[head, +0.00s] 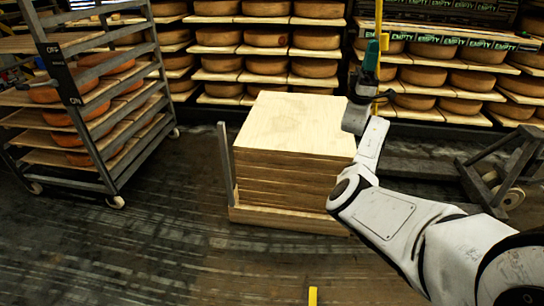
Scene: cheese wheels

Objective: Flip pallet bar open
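A stack of pale wooden boards (300,125) sits on a low wooden pallet base (285,218) in the middle of the head view. A grey upright bar (226,165) stands at the left side of the stack. A thin yellow upright bar (379,18) shows behind the stack's right side, in line with my gripper (370,68). My gripper is raised at the stack's back right corner, with a teal part at its end. Its fingers are small and overlap the yellow bar. I cannot tell whether they touch it or are open or shut.
A wheeled metal rack (95,95) with cheese wheels stands at the left. Shelves of cheese wheels (265,66) line the back. A grey wheeled frame (500,175) is at the right. The dark floor in front is clear, except a small yellow piece (312,296).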

